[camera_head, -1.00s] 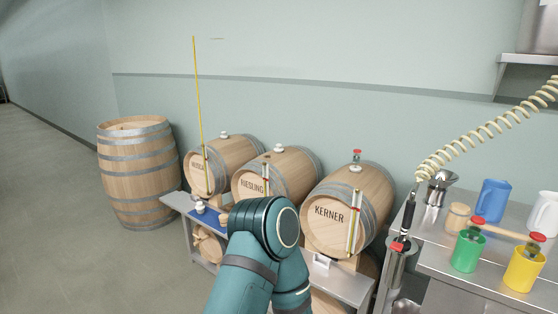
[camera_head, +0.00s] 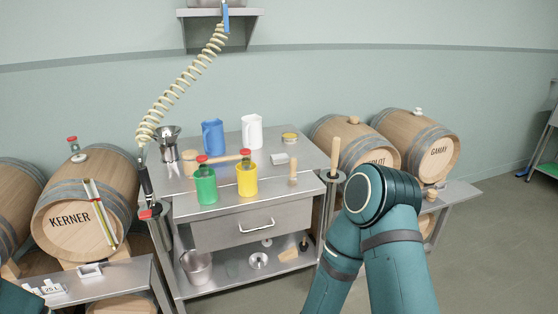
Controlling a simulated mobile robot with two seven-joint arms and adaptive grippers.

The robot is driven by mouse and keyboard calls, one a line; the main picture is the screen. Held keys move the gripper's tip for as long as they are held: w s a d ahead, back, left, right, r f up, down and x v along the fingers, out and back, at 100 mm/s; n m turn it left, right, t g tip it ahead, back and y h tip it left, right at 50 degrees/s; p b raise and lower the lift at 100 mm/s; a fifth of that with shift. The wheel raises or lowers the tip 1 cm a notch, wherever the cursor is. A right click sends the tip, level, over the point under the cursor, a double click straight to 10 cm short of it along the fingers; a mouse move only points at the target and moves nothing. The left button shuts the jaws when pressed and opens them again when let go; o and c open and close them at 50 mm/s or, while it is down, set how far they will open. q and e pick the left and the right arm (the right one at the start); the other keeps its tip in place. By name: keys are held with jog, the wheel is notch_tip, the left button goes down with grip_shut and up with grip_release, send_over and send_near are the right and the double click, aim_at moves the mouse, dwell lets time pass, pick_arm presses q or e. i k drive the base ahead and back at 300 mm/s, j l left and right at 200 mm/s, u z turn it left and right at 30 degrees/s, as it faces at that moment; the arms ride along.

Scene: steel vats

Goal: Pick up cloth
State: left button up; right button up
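I cannot make out a cloth for certain. A small flat grey-green patch (camera_head: 232,268) lies on the lower shelf of the steel table, but it is too small to tell what it is. A small pale block-like item (camera_head: 279,159) lies on the tabletop. My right arm's teal links stand at the right front, and a bit of my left arm shows at the lower left edge. Neither gripper is visible.
The steel table (camera_head: 258,234) has a shut drawer and holds a green container (camera_head: 205,186), yellow container (camera_head: 246,180), blue jug (camera_head: 213,137) and white jug (camera_head: 252,132). A coiled hose (camera_head: 186,84) hangs at its left. Barrels (camera_head: 70,220) flank the table. Floor is open at right.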

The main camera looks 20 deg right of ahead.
aim_at(278, 159)
jog(key=u, duration=0.5)
jog(key=l+u, duration=0.8)
jog(key=k+l+u, duration=0.1)
jog(key=l, duration=0.25)
jog(key=k+l+u, duration=0.1)
jog(key=l, duration=0.25)
jog(key=k+l+u, duration=0.1)
jog(key=l, duration=0.25)
